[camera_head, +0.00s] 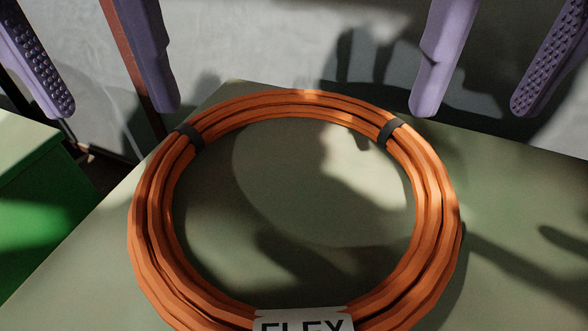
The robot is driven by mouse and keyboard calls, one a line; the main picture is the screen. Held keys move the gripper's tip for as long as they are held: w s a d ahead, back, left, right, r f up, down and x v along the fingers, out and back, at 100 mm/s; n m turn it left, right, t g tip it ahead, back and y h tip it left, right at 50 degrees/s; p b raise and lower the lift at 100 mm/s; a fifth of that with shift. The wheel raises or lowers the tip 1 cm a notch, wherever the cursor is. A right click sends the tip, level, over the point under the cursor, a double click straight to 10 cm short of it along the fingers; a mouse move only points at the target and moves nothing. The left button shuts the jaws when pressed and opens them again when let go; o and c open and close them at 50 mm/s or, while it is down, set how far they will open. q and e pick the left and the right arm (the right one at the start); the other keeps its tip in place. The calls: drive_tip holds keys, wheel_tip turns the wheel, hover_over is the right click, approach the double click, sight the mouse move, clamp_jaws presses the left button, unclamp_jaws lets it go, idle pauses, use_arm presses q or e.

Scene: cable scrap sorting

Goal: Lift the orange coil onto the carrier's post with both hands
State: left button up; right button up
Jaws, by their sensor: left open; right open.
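The orange coil (150,222) lies flat on a grey-green tabletop (520,200), a large ring with two dark bands and a white label (302,317) reading "FLEX" at the near side. The bottom edge of the picture cuts off its nearest part. My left gripper (118,108) is open and empty at the upper left, beyond the coil's far left side. My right gripper (470,108) is open and empty at the upper right, beyond the coil's far right side. Neither gripper appears to touch the coil. No carrier or post can be made out.
A green box-like object (30,200) stands at the left, beside the table. A brown upright bar (128,62) shows behind my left gripper. A grey wall or floor surface (270,40) lies behind the table. The tabletop right of the coil is clear, with gripper shadows on it.

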sight(148, 174)
use_arm(q)
wheel_tip(148, 174, down, 8)
drive_tip(key=shift+f, duration=0.15)
use_arm(e)
wheel_tip(148, 174, down, 8)
drive_tip(key=shift+f, duration=0.15)
use_arm(q)
drive_tip(key=shift+c, duration=0.2)
use_arm(e)
drive_tip(key=shift+c, duration=0.2)
use_arm(q)
clamp_jaws()
use_arm(e)
clamp_jaws()
idle(0.4)
